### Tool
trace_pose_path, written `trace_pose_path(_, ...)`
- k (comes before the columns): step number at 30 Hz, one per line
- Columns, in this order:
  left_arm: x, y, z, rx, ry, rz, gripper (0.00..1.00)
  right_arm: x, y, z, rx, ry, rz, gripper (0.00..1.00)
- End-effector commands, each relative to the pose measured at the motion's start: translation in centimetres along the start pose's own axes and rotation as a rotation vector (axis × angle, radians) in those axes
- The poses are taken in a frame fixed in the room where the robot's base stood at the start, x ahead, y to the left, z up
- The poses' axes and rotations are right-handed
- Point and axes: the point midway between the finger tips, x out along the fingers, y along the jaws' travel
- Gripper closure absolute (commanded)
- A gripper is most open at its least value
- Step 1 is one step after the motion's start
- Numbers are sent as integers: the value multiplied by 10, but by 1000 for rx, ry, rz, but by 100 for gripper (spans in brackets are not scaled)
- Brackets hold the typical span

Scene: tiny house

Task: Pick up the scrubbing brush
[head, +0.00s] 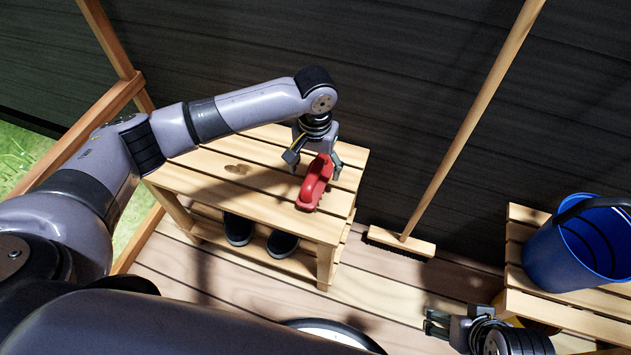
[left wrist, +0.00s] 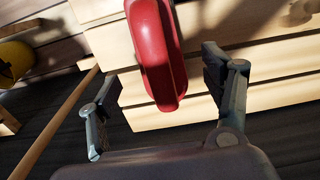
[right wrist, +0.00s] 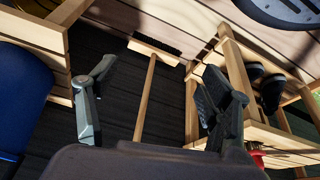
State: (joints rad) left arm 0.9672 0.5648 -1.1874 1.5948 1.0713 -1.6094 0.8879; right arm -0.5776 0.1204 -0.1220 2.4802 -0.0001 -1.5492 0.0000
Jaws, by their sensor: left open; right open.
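The scrubbing brush (head: 315,182) is red with a looped handle and sits on the slatted wooden bench (head: 230,208), near its right end. My left gripper (head: 314,160) is open just above and behind the brush. In the left wrist view the red brush (left wrist: 160,55) lies between the line of the two open fingers (left wrist: 165,105), and they do not visibly touch it. Its bristles are hidden. My right gripper (head: 430,322) is open and empty, low at the right near the floor. Its open fingers (right wrist: 155,100) also show in the right wrist view.
Dark shoes (head: 282,243) stand on the shelf under the bench. A broom (head: 400,242) leans on the dark wall right of the bench. A blue bucket (head: 560,250) stands on another slatted bench (head: 520,218) at the right. A round object (head: 330,330) lies on the floor in front.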

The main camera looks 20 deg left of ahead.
Motion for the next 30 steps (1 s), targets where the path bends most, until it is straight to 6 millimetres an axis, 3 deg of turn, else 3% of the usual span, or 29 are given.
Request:
trace_pose_path(4,5,0,0,0,0,0,27,2,-1,-4,-1,20,-1,27)
trace_pose_path(7,11,0,0,0,0,0,27,5,-2,-18,-2,82,-5,27)
trace_pose_path(21,49,0,-1,0,1,0,27,-4,-14,-113,-14,521,-28,27)
trace_pose_path(30,55,0,-1,1,1,0,27,-12,-16,-128,-15,600,-32,27)
